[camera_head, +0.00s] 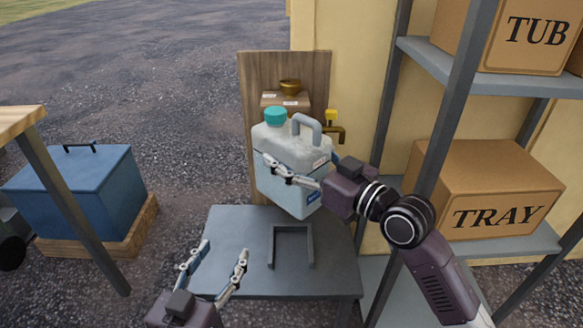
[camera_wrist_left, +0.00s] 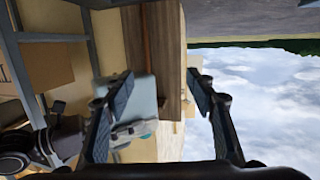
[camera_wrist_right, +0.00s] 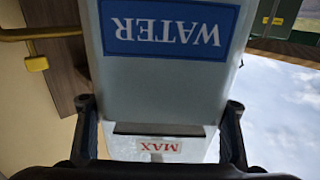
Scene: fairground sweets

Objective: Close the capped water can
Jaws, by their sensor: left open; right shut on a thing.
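The water can (camera_head: 288,165) is a pale translucent jug with a grey handle, a blue label and a teal cap (camera_head: 276,116) on its neck. My right gripper (camera_head: 300,174) is shut on the can and holds it tilted above the grey table. The can's blue WATER label shows upside down in the right wrist view (camera_wrist_right: 172,66), between the fingers. I cannot tell how tightly the cap sits. My left gripper (camera_head: 212,268) is open and empty, in front of the table and lower left of the can. The can shows partly between its fingers in the left wrist view (camera_wrist_left: 140,98).
The grey table (camera_head: 235,255) bears a dark U-shaped frame (camera_head: 292,262). A brass tap (camera_head: 333,130) sits behind the can by a wooden board (camera_head: 262,75). A shelf rack (camera_head: 490,85) with TUB and TRAY boxes stands right. A blue cooler (camera_head: 75,195) is left.

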